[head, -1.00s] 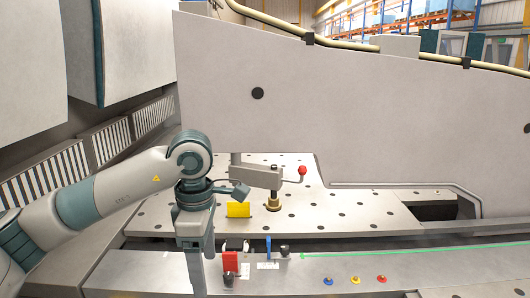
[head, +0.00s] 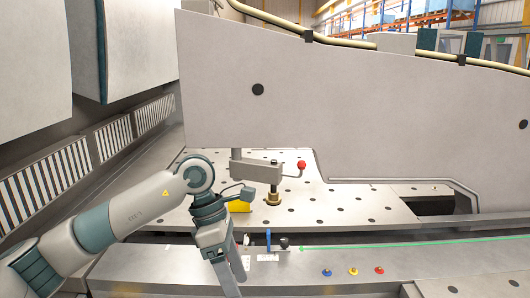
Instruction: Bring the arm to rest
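My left arm comes in from the left, bent at a teal and grey joint. Its gripper (head: 232,274) points down and slightly right, over the front ledge (head: 310,262) of the machine. The fingers reach close to the bottom edge of the view. I cannot tell how far apart they are, and no held object shows. My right arm and gripper are not in view.
A clamp arm with a red ball knob (head: 301,165) stands behind the gripper on the perforated table (head: 345,205). A yellow block (head: 238,207) is partly hidden by my wrist. A blue lever (head: 268,239) and black knob (head: 284,243) stand right of the gripper.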

